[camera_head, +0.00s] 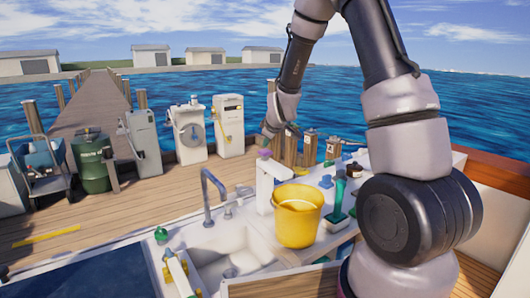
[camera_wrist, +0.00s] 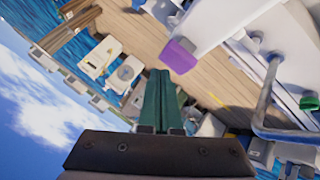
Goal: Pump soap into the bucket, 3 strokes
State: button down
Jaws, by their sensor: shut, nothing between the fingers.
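The yellow bucket (camera_head: 298,217) stands upright on the white counter beside the sink. Just left of it and behind is a tall white dispenser (camera_head: 268,188) with a purple pump head (camera_head: 264,153) on top. My gripper (camera_head: 267,134) is just above the purple head, with a small gap that is hard to judge. In the wrist view, the gripper's green fingers (camera_wrist: 161,75) are together and empty. There the purple head (camera_wrist: 179,55) lies just beyond and right of the fingertips, with the white dispenser body (camera_wrist: 222,20) behind it. The bucket's inside is mostly hidden.
A sink (camera_head: 222,262) with a grey tap (camera_head: 207,192) is left of the bucket. A green bottle (camera_head: 338,195) and a brush-like item (camera_head: 335,221) stand right of it. Several small bottles and posts crowd the counter behind.

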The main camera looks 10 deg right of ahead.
aim_at(266, 151)
jog(key=shift+f, duration=0.1)
jog(key=shift+f, duration=0.3)
jog(key=shift+f, duration=1.15)
dwell(1.0)
dwell(0.4)
jog(key=shift+r, duration=1.55)
jog(key=shift+r, duration=0.1)
jog(key=shift+r, duration=2.4)
